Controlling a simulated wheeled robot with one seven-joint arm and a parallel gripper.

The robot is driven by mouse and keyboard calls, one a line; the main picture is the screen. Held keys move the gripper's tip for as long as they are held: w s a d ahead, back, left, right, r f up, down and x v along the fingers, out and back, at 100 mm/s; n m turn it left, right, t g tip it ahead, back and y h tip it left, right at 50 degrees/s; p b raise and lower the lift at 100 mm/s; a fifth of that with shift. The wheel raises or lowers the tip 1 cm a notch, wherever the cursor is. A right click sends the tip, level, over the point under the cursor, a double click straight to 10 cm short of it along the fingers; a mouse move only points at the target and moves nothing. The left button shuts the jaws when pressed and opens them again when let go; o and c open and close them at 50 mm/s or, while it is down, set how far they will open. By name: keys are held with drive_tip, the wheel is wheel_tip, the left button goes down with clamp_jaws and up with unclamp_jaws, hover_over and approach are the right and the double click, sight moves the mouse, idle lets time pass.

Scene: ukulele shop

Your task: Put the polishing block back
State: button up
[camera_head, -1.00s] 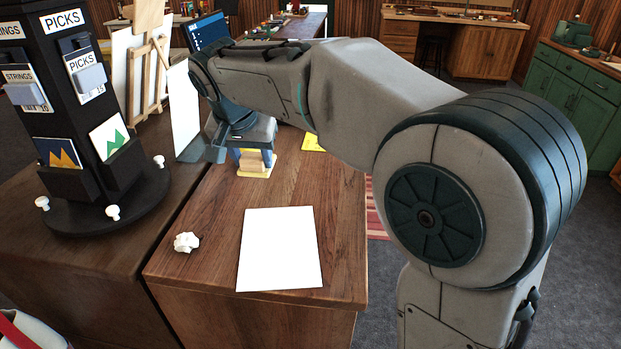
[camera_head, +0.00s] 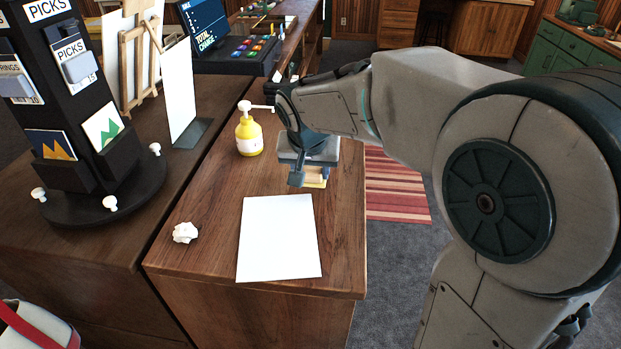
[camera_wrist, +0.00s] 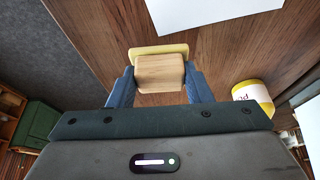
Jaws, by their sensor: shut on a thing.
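The polishing block is a pale wooden block (camera_wrist: 160,72) with a yellow layer along its far side in the wrist view. It is held between the two blue fingers of my gripper (camera_wrist: 160,85). In the head view the block (camera_head: 314,176) shows only partly under my gripper, near the counter's right edge and just beyond the white sheet. Yellow shows around its lower part there. I cannot tell whether the block touches the wooden counter (camera_head: 215,215) or hangs just above it.
A white sheet (camera_head: 279,238) lies on the counter, with a crumpled paper ball (camera_head: 185,232) left of it. A yellow pump bottle (camera_head: 249,135) stands left of my gripper. A black picks stand (camera_head: 100,180) is at left. The counter's right edge drops to the floor by a striped rug (camera_head: 395,190).

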sight(310, 176)
drive_tip(key=shift+f, duration=1.75)
drive_tip(key=shift+f, duration=0.1)
drive_tip(key=o, duration=1.1)
drive_tip(key=d+v, duration=0.1)
drive_tip(key=v, duration=1)
drive_tip(key=s+d+f, duration=0.3)
drive_tip(key=s, duration=0.2)
drive_tip(key=s+d+f+n, duration=0.1)
drive_tip(key=s+d+f, duration=0.1)
drive_tip(key=s+d, duration=0.2)
drive_tip(key=s+d+f+n+g, duration=0.1)
drive_tip(key=s+d+f, duration=0.2)
drive_tip(key=s, duration=0.4)
drive_tip(key=shift+s+d+f+y, duration=0.25)
drive_tip(key=shift+d+f+y, duration=0.05)
drive_tip(key=shift+y, duration=0.1)
